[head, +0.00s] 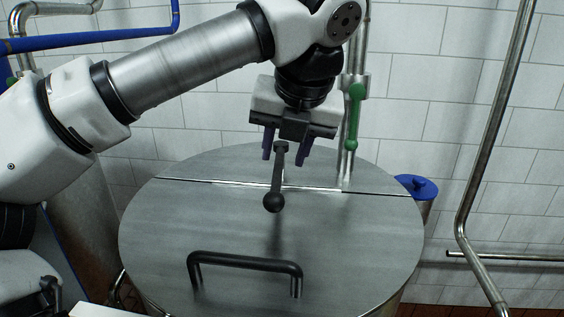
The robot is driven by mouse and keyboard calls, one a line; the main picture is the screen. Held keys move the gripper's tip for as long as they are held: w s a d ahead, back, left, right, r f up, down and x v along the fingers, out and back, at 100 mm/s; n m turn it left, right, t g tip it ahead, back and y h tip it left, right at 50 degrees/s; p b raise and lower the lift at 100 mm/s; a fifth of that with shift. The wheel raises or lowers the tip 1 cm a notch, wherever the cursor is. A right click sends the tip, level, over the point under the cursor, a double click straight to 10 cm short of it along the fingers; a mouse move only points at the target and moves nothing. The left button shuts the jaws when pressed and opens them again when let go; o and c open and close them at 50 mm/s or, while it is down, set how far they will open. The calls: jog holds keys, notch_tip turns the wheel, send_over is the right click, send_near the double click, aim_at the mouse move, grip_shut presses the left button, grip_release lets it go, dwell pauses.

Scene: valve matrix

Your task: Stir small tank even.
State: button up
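A round steel tank (340,235) with a flat lid stands in front of me. A dark crank lever (277,178) with a ball knob (273,202) rises over the middle of the lid, its knob toward me. My gripper (282,158) points down above the rear half of the lid. Its two purple fingers stand apart, one on each side of the lever's upper end in the picture. I cannot tell whether they touch it or are behind it. The inside of the tank is hidden by the lid.
A black bar handle (245,261) sits on the front of the lid. A green valve lever (353,118) is on a vertical pipe just right of my gripper. A blue-lidded container (417,187) stands behind right. Steel pipes (484,140) run along the tiled wall.

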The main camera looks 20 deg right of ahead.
jog(key=p+v, duration=0.6)
jog(key=v, duration=0.4)
